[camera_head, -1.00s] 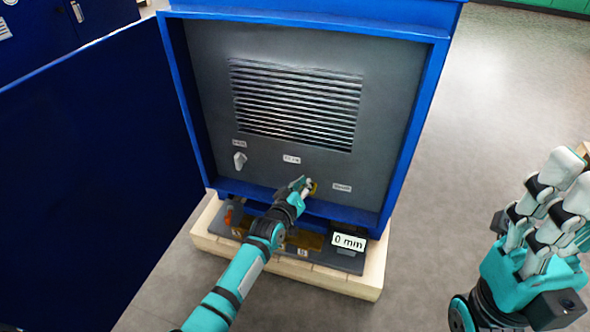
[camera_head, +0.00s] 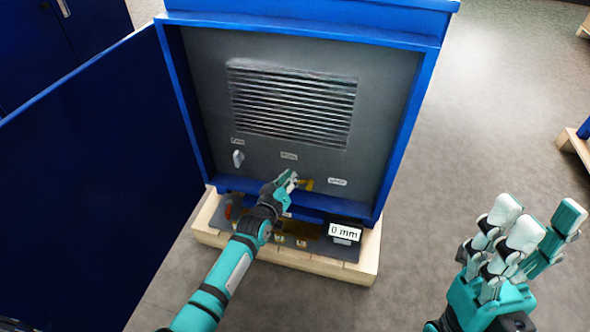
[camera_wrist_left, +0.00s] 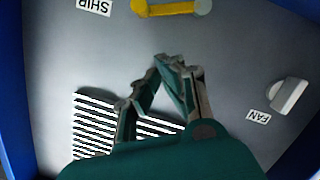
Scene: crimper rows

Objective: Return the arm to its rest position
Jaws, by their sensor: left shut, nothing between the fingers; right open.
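My left gripper (camera_head: 291,178) is in front of the grey panel (camera_head: 200,105) inside the open blue cabinet. In the left wrist view its fingers (camera_wrist_left: 163,62) come together with nothing between them. A yellow handle (camera_head: 306,185) on the panel is just right of the gripper. In the left wrist view the handle (camera_wrist_left: 168,8) is at the top edge, apart from the fingertips. My right gripper (camera_head: 538,218) is open and empty, raised over the floor at the right.
The cabinet's blue door (camera_head: 95,190) stands open at left. A white switch (camera_head: 238,158) by a label is left on the panel, under a slatted vent (camera_head: 290,105). A "0 mm" display (camera_head: 345,232) is at the base.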

